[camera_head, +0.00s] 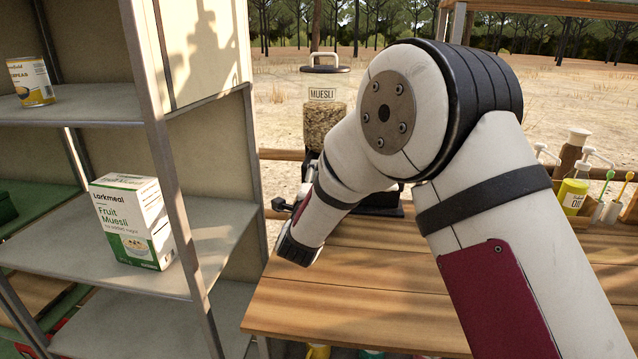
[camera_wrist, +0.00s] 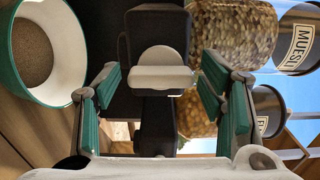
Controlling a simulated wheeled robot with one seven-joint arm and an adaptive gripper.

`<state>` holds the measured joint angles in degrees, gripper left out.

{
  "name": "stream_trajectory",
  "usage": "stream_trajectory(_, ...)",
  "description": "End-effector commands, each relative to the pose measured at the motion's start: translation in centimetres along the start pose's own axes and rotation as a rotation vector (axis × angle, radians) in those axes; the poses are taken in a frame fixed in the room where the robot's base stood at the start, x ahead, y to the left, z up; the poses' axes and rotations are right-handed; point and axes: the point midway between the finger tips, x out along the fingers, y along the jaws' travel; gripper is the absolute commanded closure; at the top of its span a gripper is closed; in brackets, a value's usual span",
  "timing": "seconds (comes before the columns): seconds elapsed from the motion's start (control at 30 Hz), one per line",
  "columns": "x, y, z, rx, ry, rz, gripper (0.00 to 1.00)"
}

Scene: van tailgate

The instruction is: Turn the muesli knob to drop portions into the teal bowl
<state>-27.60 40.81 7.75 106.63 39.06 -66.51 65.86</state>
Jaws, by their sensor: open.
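The muesli dispenser (camera_head: 323,122) stands on the wooden table, its clear jar holding muesli and a label reading MUESLI. Its lower part is partly hidden by my arm. In the wrist view, which is turned sideways, the jar (camera_wrist: 240,35) is at upper right. The pale knob (camera_wrist: 160,56), a round disc with a crossbar, sits on the black dispenser body. My gripper (camera_wrist: 160,82) is open, its teal-padded fingers on either side of the knob with gaps visible. The teal bowl (camera_wrist: 70,45), white inside, is at upper left with a brownish, grainy surface in it. The head view does not show the bowl.
A metal shelf unit stands at left with a Fruit Muesli box (camera_head: 132,222) and a yellow can (camera_head: 30,82). A yellow oil bottle (camera_head: 572,196) and brushes stand at right on the table (camera_head: 350,290). The table's front left is clear.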

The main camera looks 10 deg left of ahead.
Motion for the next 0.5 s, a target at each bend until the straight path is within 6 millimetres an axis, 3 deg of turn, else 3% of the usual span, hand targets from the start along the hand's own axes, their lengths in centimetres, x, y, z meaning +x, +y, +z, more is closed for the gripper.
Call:
stream_trajectory(0.17,-1.7,0.0,0.1,0.000,-0.003,0.002,0.37)
stream_trajectory(0.5,-8.4,0.0,0.1,0.000,-0.004,0.002,0.37)
